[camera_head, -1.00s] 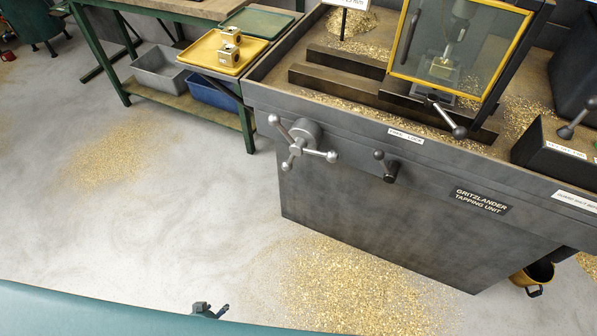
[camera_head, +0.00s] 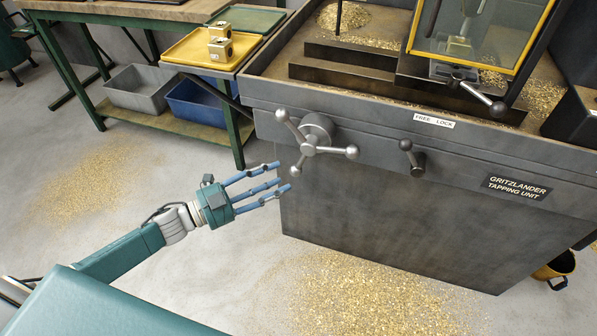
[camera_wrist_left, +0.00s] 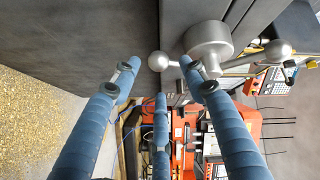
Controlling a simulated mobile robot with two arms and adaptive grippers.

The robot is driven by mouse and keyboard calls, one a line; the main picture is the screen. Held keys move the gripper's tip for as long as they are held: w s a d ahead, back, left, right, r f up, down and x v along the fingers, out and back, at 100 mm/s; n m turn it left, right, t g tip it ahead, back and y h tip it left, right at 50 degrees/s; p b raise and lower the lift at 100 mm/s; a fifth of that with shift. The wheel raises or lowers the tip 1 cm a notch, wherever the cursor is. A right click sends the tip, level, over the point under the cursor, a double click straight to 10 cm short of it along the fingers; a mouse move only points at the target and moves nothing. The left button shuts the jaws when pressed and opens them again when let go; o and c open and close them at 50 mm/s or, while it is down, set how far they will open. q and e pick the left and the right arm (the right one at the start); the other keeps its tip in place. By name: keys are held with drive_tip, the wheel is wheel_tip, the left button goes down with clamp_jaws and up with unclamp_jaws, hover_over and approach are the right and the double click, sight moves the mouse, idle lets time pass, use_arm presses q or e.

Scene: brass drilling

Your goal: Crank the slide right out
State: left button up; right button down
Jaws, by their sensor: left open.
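The slide's crank is a grey hub with ball-ended spokes (camera_head: 309,148) on the front of the tapping unit. In the left wrist view the hub (camera_wrist_left: 208,44) is large and just beyond the fingers. My left gripper (camera_head: 284,178) has its blue fingers spread and empty, a little left of and below the crank hub, close to the lowest ball. Contact cannot be told. The slide (camera_head: 415,75) sits under the yellow-framed guard (camera_head: 487,62) on the machine bed. A small lock lever (camera_head: 409,150) is right of the crank, below the "FREE LOCK" label (camera_head: 434,120). My right gripper is not in view.
The tapping unit (camera_head: 370,225) blocks the right side. Brass chips (camera_head: 370,295) lie on the floor. Floor left of the unit is open.

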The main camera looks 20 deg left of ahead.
sight(296, 171)
use_arm(q)
drive_tip(key=x, duration=0.6)
drive_tip(key=shift+w+d, duration=0.2)
drive_tip(key=shift+w, duration=0.15)
clamp_jaws()
